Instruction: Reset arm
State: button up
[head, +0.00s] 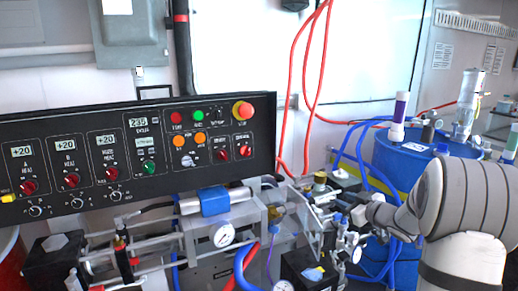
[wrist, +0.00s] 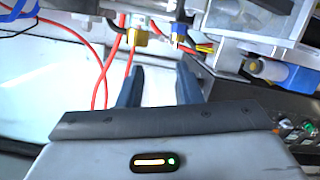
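My arm comes in at the right of the head view, over the front of the blue drum (head: 400,162). Its end reaches left toward the valves and fittings of the proportioner (head: 330,205), where small parts crowd together and my fingers are hard to make out. In the wrist view my gripper (wrist: 159,72) shows two dark blue-grey fingers standing apart. Pale background shows between them and nothing is held. A brass fitting (wrist: 138,37) and red hoses appear beyond the fingertips; I cannot tell how far away they are.
A black control panel (head: 130,150) with knobs, lit displays and a red emergency button (head: 242,110) spans the left. Red hoses (head: 307,70) hang in front of the white wall. A pressure gauge (head: 223,236) and metal rods are below the panel.

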jog(key=s+a+r+m+g+h+p, duration=0.25)
jog(key=s+r+m+h, duration=0.45)
jog(key=s, duration=0.5)
jog(key=s+a+f+g+p, duration=0.1)
jog(key=s+a+g, duration=0.2)
jog(key=s, duration=0.5)
jog(key=s+a+f+g+p, duration=0.1)
jog(key=s+a+g, duration=0.2)
jog(key=s, duration=0.6)
jog(key=s+a+f+m+g+p, duration=0.1)
jog(key=s+a+g, duration=0.2)
jog(key=s, duration=0.6)
jog(key=shift+a+f+y, duration=0.2)
jog(key=shift+a+y, duration=0.2)
jog(key=shift+a, duration=0.25)
